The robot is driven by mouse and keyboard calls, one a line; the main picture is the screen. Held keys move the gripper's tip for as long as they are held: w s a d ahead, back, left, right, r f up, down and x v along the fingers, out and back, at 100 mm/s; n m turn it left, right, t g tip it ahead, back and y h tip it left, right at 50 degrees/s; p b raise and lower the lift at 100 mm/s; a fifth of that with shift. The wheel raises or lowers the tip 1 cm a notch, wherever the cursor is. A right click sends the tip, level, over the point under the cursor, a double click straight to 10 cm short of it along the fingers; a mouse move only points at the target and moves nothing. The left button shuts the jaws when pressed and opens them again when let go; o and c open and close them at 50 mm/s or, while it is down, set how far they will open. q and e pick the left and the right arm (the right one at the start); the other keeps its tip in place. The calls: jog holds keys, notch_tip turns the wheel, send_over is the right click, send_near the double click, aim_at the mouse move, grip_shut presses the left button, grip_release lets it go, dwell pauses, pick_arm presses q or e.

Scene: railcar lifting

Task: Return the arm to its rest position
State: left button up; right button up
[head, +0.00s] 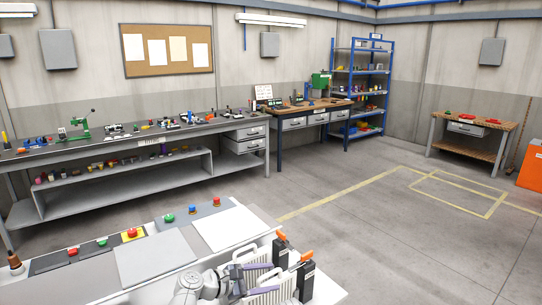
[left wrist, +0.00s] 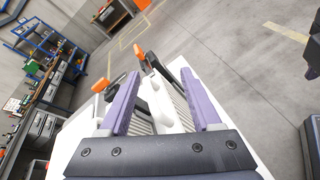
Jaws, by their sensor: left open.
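My left gripper (head: 246,273) is low in the head view, over the near white bench. Its two purple fingers are apart with nothing held between them. In the left wrist view the open gripper (left wrist: 158,102) points toward white ribbed parts (head: 258,283) and black uprights with orange tops (head: 280,246). These lie beyond and between the fingers; I cannot tell whether anything touches. A dark part with a little purple at the right edge of the left wrist view may be my right gripper; it is cut off.
The near bench (head: 325,290) carries a grey plate (head: 155,256), a white plate (head: 231,229) and panels with coloured buttons, including a red one on yellow (head: 132,233). A long workbench (head: 140,152) and blue shelving (head: 360,85) stand behind.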

pick_arm(q)
jog(key=s+a+f+m+g+y, duration=0.4)
jog(key=s+f+m+y, duration=0.15)
jog(key=f+m, duration=0.4)
jog(key=s+a+f+m+y, duration=0.1)
jog(key=s+a+m+y, duration=0.1)
jog(key=a, duration=0.1)
jog(key=s+a+f+m+g+y, duration=0.1)
jog(key=s+a+f+m+y, duration=0.1)
jog(key=a+m, duration=0.1)
jog(key=s+a+f+m+g+y, duration=0.1)
jog(key=s+a+f+m+y, duration=0.1)
jog(key=a, duration=0.3)
jog(key=shift+s+a+f+m+y, duration=0.2)
jog(key=shift+s+a+m+y, duration=0.05)
jog(key=shift+s+m, duration=0.3)
jog(key=s+d+f+m+g+y+b, duration=0.1)
jog(key=s+d+m, duration=0.3)
jog(key=d, duration=0.6)
jog(key=shift+s+d, duration=0.35)
jog(key=shift+s, duration=0.55)
